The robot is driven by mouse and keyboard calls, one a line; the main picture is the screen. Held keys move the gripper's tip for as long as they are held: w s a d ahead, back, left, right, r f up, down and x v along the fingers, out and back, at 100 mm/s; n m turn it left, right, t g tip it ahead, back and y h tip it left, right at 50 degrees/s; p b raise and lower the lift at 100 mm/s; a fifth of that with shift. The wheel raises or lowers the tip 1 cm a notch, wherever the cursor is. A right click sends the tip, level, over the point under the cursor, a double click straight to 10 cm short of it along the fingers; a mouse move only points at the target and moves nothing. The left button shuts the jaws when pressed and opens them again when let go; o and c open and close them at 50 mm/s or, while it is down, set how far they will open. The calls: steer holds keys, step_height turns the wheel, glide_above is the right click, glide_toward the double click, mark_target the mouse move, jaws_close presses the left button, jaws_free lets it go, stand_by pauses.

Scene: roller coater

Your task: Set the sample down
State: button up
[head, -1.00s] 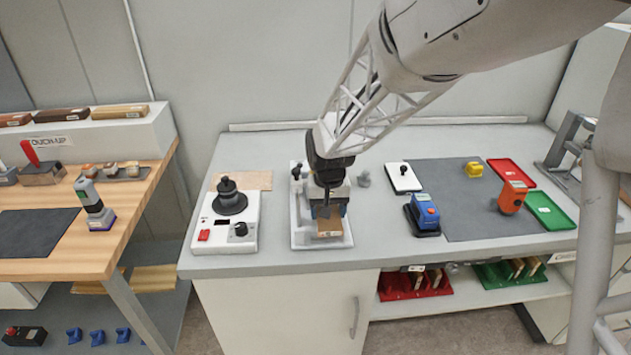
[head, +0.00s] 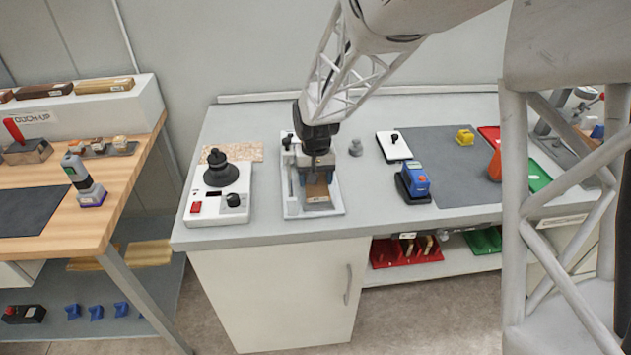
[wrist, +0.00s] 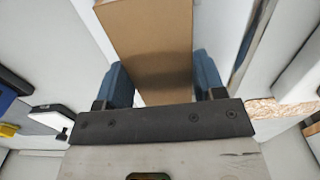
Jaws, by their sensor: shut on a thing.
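The sample is a flat brown wood-coloured panel (head: 317,192) with a small pale label at its near end. My gripper (head: 317,178) points down and is shut on it, a blue finger on each side. In the wrist view the sample (wrist: 150,35) runs away between the two blue fingers (wrist: 162,82). The sample is over the white-framed coater (head: 292,203) on the bench. I cannot tell whether it touches the bed below. My gripper hides the coater's middle.
Left of the coater stands a white device with a black knob (head: 222,172). Bare bench lies between coater and blue device.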

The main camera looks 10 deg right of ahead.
steer(key=shift+f, duration=0.75)
steer(key=shift+f, duration=0.1)
steer(key=o, duration=1)
steer(key=shift+c, duration=0.2)
step_height(320, 180, up, 12)
steer(key=shift+s+r, duration=0.1)
steer(key=shift+r, duration=0.1)
